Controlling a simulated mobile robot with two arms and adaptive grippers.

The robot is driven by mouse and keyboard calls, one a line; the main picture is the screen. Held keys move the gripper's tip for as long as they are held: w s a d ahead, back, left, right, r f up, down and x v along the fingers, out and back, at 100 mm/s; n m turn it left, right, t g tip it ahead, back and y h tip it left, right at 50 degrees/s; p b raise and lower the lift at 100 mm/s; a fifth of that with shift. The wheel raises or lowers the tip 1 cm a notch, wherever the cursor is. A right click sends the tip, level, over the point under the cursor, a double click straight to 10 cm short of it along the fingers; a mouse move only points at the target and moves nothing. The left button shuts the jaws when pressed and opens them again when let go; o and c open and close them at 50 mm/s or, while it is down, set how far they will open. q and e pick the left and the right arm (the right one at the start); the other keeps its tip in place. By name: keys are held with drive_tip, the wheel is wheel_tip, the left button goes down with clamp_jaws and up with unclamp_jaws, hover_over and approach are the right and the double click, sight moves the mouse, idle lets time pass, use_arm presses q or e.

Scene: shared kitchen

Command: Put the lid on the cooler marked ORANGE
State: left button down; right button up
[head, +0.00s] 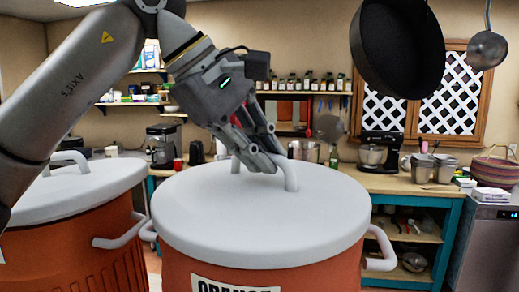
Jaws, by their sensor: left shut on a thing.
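The orange cooler (317,276) stands in front of me, with a label reading ORANGE (234,288) partly cut off by the bottom edge. A round white lid (262,222) is at its top and looks level. I cannot tell whether the lid is seated or slightly above the rim. My left gripper (262,165) comes down from the upper left and is shut on the lid's white handle (291,176). The fingers hide part of the handle. My right gripper is not in view.
A second orange cooler (75,250) with a white lid (75,190) stands close at the left. A black pan (397,48) and a ladle (487,48) hang at the upper right.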

use_arm(q)
drive_tip(key=c, duration=1.4)
unclamp_jaws()
